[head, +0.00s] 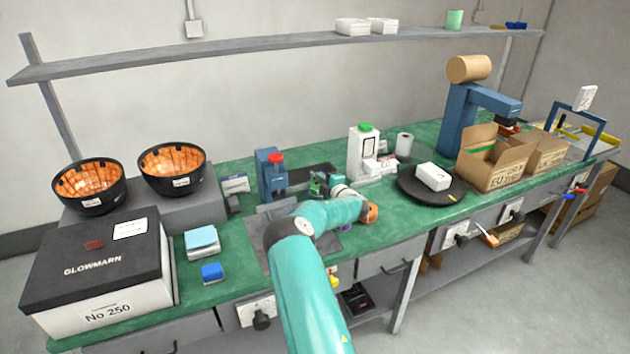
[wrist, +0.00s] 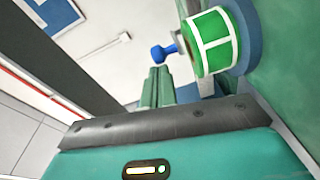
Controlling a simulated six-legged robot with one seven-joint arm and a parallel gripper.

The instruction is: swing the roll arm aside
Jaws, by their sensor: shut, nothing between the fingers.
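A green roll (wrist: 212,42) with white rectangular outlines sits against a blue round flange (wrist: 243,35) in the wrist view. Left of the roll, a blue knob (wrist: 162,52) shows on a short stem; I cannot tell if this is the roll arm's end. My gripper (wrist: 158,78) is shut and empty, its green fingertips just below the knob in the picture. A small gap seems to show, but contact is not certain. In the head view my gripper (head: 318,184) is small beside a blue device with a red knob (head: 272,174), and the roll is hard to make out.
A white bottle with a green cap (head: 363,150) and a black turntable (head: 432,196) stand right of my gripper.

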